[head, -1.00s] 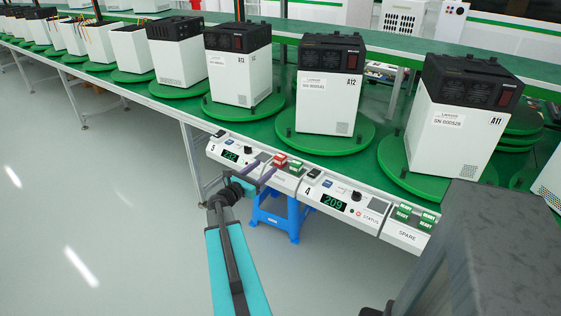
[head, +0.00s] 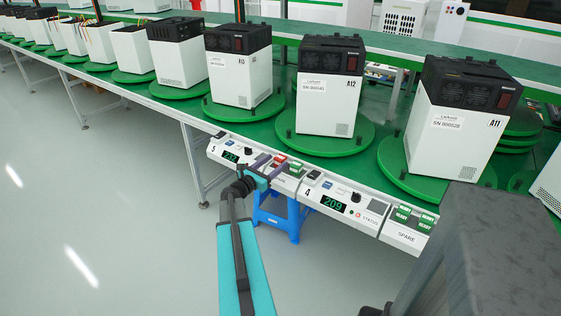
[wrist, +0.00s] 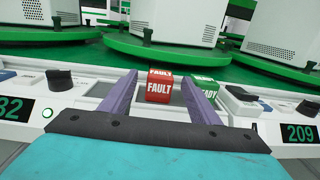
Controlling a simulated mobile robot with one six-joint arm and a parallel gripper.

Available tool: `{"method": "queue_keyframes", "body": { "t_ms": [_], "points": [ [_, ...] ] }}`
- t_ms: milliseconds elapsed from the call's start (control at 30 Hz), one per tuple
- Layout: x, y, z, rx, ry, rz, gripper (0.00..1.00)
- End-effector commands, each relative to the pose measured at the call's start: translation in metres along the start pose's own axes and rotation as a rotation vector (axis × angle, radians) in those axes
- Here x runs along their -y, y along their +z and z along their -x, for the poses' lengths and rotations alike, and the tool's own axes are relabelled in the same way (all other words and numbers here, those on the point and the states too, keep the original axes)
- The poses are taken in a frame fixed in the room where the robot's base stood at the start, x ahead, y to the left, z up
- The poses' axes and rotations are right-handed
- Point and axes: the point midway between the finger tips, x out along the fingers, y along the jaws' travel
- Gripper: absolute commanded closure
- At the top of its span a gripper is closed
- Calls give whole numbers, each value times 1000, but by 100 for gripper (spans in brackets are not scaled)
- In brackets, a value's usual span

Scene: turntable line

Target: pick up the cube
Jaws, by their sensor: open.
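A red cube (head: 280,159) marked FAULT sits on the sloped control panel below the turntables, left of display 209. In the wrist view the red cube (wrist: 159,88) shows its lettered front and top between the tips of my two purple fingers. My gripper (wrist: 161,82) is open, with one finger on each side of the cube. In the head view my gripper (head: 268,166) is at the panel's front, partly covering the area by the cube.
A green READY cube (wrist: 204,86) sits just right of the right finger. Black knobs (wrist: 60,79) and displays line the panel. Several green READY cubes (head: 403,214) stand on the SPARE section. White machines on green turntables (head: 325,138) stand behind. A blue stool (head: 283,217) is below.

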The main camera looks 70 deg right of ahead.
Motion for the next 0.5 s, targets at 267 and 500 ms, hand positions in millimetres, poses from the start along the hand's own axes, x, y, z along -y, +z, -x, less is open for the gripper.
{"method": "queue_keyframes", "body": {
  "t_ms": [267,500],
  "points": [
    [0,1,-29,1,0,0,44],
    [0,0,-32,1,0,0,44]
  ]
}}
